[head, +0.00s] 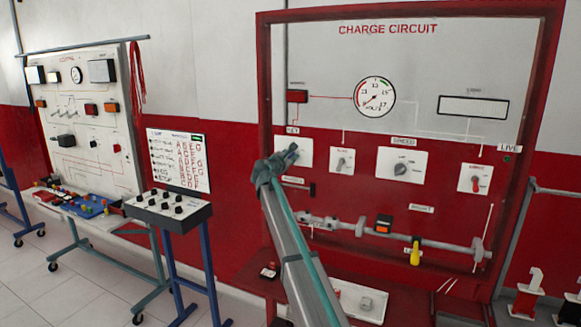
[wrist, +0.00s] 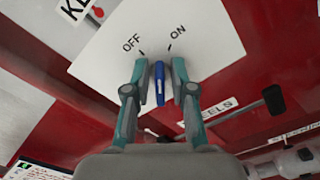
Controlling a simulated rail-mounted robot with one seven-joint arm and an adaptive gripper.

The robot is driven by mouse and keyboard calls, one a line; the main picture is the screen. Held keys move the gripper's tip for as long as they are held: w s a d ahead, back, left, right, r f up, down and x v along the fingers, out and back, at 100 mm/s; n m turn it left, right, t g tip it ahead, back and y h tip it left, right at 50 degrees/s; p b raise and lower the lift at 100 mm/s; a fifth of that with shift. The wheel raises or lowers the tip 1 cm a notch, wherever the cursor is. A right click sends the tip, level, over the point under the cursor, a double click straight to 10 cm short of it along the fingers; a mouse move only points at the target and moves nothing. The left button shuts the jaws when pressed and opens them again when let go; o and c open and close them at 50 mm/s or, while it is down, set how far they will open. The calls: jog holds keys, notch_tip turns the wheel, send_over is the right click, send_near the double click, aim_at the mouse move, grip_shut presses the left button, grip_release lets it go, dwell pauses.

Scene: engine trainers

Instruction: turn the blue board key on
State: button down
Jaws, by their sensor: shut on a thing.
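The blue board key (wrist: 160,84) is on a white plate marked OFF and ON, seen in the wrist view. Its upper end points up between the two marks; I cannot tell that it lines up with either. My gripper (wrist: 159,80) has a finger on each side of the key and is shut on it. In the head view, my gripper (head: 283,156) is at the white KEY plate (head: 306,152), on the left of the red CHARGE CIRCUIT board (head: 450,140). My gripper and arm hide the key there.
A plate with a grey knob (head: 342,161) is right of the key plate, with the SPEED plate (head: 403,165) and a red-marked switch plate (head: 475,179) further right. Below runs a grey shaft (head: 345,225) with a yellow handle (head: 415,254). Another trainer board (head: 85,120) stands at left.

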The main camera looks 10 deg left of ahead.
jog(key=m+b, duration=0.3)
jog(key=shift+f, duration=0.25)
jog(key=shift+r+m+b, duration=0.15)
jog(key=shift+m+b, duration=0.55)
jog(key=shift+b, duration=0.1)
jog(key=c, duration=1.3)
grip_release()
jog(key=shift+o, duration=0.2)
jog(key=shift+s, duration=0.15)
jog(key=v, duration=1.1)
jog(key=shift+s, duration=0.35)
